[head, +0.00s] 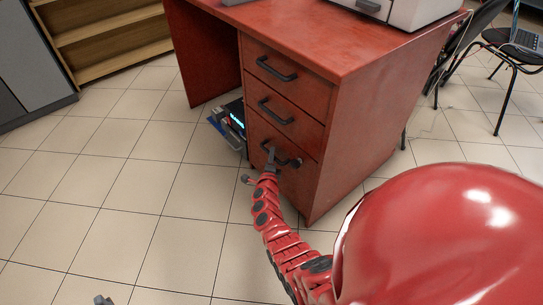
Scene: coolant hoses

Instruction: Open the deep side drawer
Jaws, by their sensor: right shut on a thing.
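The red desk pedestal has three drawers in its front. The deep side drawer (293,190) is the lowest and tallest, and its front looks about flush with the pedestal. Its dark bar handle (295,162) is partly hidden by my right gripper (271,156). My right gripper is shut on this handle, with my red segmented arm reaching up to it from below. A small grey part (103,300) at the bottom left edge is probably the tip of my left gripper; too little shows to tell its state.
The upper drawer (290,88) and middle drawer (287,128) are closed. A dark device with a lit display (236,121) stands on the floor under the desk (275,30). Chairs (500,60) stand at right, a wooden shelf (110,35) at upper left. The tiled floor before the drawers is clear.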

